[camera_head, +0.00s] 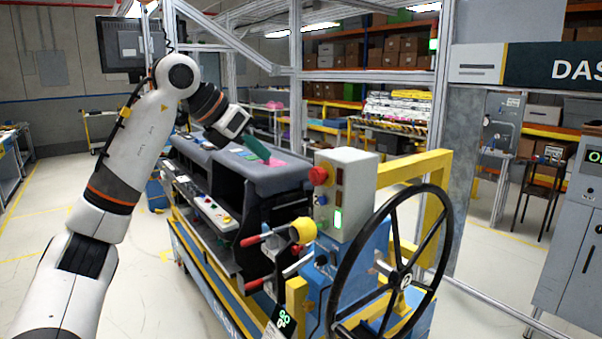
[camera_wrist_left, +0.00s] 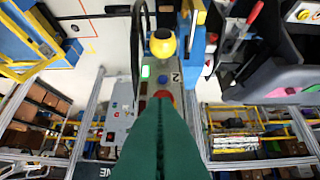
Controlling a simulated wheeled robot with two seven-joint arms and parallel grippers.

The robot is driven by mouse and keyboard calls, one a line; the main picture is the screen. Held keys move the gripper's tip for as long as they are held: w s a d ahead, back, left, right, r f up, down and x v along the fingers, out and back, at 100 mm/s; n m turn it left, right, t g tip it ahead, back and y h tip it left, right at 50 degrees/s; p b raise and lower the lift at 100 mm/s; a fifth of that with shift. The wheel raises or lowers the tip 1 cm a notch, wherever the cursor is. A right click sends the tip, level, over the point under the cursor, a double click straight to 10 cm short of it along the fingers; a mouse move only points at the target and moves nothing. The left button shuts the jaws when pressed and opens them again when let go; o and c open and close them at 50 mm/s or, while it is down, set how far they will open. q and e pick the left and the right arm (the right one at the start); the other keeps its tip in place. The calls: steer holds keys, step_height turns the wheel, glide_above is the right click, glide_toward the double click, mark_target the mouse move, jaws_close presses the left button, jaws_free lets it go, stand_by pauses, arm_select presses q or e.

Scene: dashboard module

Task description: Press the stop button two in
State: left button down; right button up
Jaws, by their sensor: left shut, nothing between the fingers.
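A red mushroom button (camera_head: 318,175) sits on the left face of a grey control box (camera_head: 352,172), above a blue button (camera_head: 320,199) and a lit green lamp (camera_head: 338,218). My left gripper (camera_head: 267,157) is shut and empty, its green fingers up and left of the red button, apart from it in the head view. In the left wrist view, the shut green fingers (camera_wrist_left: 160,105) cover part of the red button (camera_wrist_left: 163,95). The blue button (camera_wrist_left: 163,79) shows beyond it, beside a dark mark like a 2 or Z. My right gripper is out of view.
A yellow knob (camera_head: 302,230) and red-handled levers (camera_head: 250,241) stick out below the box. A large black handwheel (camera_head: 392,275) stands in front. The dark dashboard module (camera_head: 250,185) and a button strip (camera_head: 205,208) lie to the left, with metal frame posts behind.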

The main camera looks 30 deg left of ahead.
arm_select(q)
steer(key=shift+s+a, duration=0.1)
steer(key=shift+a, duration=0.2)
steer(key=p, duration=0.4)
glide_toward(312, 182)
steer(key=x, duration=0.5)
steer(key=shift+w+d+f, duration=0.3)
steer(key=shift+p, duration=0.35)
